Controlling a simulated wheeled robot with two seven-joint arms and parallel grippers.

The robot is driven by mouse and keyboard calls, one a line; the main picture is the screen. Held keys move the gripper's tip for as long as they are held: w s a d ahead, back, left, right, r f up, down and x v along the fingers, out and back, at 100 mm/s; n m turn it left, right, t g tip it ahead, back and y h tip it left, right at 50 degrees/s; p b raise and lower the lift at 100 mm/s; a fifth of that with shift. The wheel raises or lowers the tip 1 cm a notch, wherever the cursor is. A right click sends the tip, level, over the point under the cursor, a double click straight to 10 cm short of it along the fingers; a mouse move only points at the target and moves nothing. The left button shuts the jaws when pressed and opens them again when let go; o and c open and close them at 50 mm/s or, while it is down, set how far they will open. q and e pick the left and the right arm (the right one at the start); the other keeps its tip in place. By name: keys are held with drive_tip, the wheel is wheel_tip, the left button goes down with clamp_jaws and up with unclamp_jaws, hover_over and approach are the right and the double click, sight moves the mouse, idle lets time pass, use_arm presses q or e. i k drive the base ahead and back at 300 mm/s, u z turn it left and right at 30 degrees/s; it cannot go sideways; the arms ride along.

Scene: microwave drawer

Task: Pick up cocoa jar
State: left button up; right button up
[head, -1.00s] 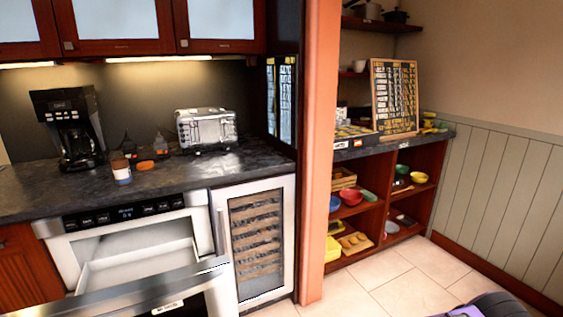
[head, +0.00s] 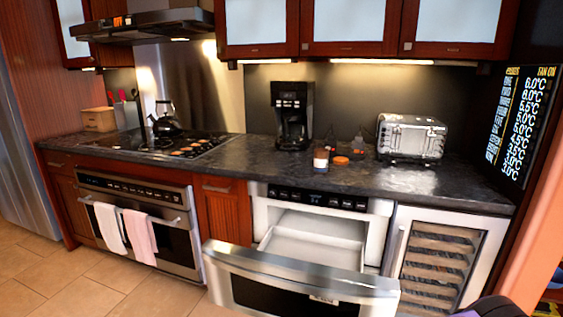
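A small brown jar with a pale label, which looks like the cocoa jar (head: 321,158), stands upright on the dark counter (head: 240,165). It is just right of the black coffee maker (head: 293,115) and left of a small orange item (head: 341,160). Nothing holds it. Neither of my grippers is in view. Only a dark and purple piece, probably part of my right arm, shows at the bottom right edge.
The microwave drawer (head: 300,275) stands pulled out below the jar, its front jutting into the floor space. A silver toaster (head: 411,138) stands right of the jar. A stove with a kettle (head: 170,120) is at left. Floor (head: 130,280) is clear at lower left.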

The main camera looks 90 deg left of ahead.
sight(321, 160)
drive_tip(key=u, duration=2.2)
